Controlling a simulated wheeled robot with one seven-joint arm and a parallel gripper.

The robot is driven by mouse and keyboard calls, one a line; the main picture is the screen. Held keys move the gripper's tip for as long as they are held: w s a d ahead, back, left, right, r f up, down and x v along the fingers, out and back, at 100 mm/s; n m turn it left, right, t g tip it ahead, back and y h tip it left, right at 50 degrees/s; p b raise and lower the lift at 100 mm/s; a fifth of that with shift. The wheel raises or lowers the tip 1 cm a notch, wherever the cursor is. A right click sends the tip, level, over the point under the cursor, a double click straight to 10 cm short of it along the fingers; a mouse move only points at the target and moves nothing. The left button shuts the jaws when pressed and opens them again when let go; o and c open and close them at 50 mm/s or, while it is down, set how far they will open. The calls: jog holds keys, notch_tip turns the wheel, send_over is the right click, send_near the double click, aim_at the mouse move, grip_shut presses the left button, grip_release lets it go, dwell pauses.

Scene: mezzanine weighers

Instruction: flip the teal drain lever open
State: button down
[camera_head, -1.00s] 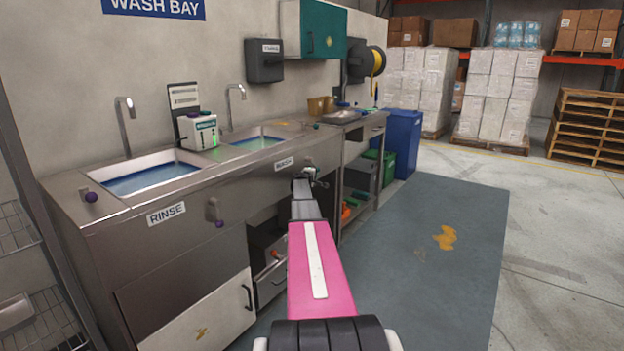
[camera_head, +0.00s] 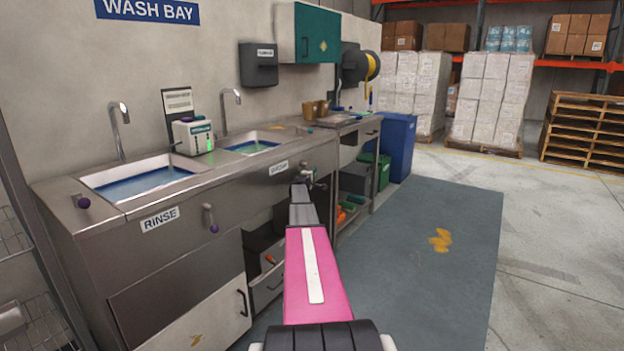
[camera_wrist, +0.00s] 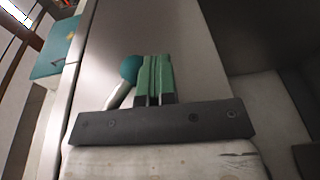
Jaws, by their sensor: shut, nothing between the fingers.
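The teal drain lever's round knob (camera_wrist: 130,68) shows in the wrist view, on a pale stem against the metal sink front. My gripper (camera_wrist: 155,62) has its green fingers shut together, empty, just right of the knob; whether they touch it I cannot tell. In the head view my gripper (camera_head: 302,178) is at the front panel below the wash basin (camera_head: 252,142), by the WASH label. The lever there is mostly hidden by my arm and too small to read clearly.
The rinse basin (camera_head: 140,181) holds blue water. A purple-knobbed lever (camera_head: 210,219) sits on the front below it. A white drain-side dispenser box (camera_head: 194,136) stands between the basins. A blue bin (camera_head: 397,147) stands past the counter.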

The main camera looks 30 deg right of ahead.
jog(key=shift+w+d+r+n+t+h, duration=0.3)
jog(key=shift+d+r+t+h, duration=0.35)
jog(key=shift+h, duration=0.35)
jog(key=shift+d, duration=0.1)
